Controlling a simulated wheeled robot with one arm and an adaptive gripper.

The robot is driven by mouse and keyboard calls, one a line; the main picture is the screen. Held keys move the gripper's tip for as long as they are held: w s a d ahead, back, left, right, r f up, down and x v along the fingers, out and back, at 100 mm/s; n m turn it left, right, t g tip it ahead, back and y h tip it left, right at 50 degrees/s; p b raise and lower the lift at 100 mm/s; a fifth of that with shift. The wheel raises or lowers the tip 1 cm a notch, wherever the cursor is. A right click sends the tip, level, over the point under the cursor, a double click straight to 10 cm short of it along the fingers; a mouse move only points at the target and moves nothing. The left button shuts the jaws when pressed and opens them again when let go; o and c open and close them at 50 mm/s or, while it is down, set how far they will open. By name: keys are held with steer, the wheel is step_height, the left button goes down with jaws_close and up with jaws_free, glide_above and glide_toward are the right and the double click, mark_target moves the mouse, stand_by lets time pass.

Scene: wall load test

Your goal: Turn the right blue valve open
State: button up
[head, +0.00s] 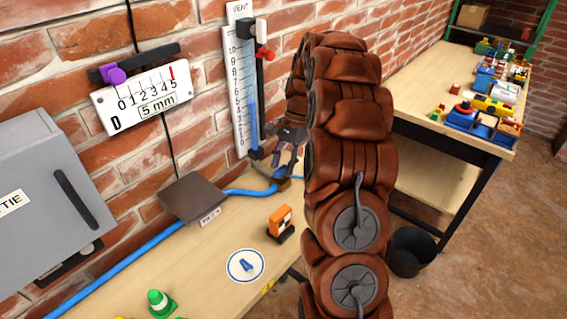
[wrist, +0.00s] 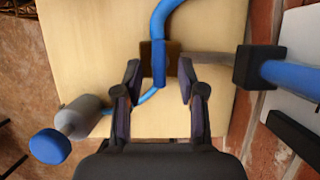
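The blue valve handle (wrist: 159,64) shows in the wrist view as a straight blue bar over a brown valve body (wrist: 172,66). In the head view the handle (head: 279,173) is small, above the brass-coloured body (head: 284,184) on the table, at the foot of the water gauge. My gripper (wrist: 159,78) is open, with one finger on each side of the handle and a gap on both sides. In the head view my gripper (head: 291,150) is just above the valve, partly hidden by my arm. I cannot tell its exact height over the handle.
A gauge tube (head: 251,105) with a scale stands against the brick wall, close to my gripper. A blue hose (head: 250,191) runs along the table (head: 205,270). A dark box (head: 193,197) and an orange block (head: 280,222) stand nearby. A cluttered workbench (head: 450,140) is at right.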

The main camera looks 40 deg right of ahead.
steer(key=v, duration=0.7)
steer(key=shift+r, duration=0.2)
steer(key=shift+d, duration=0.1)
stand_by(0.4)
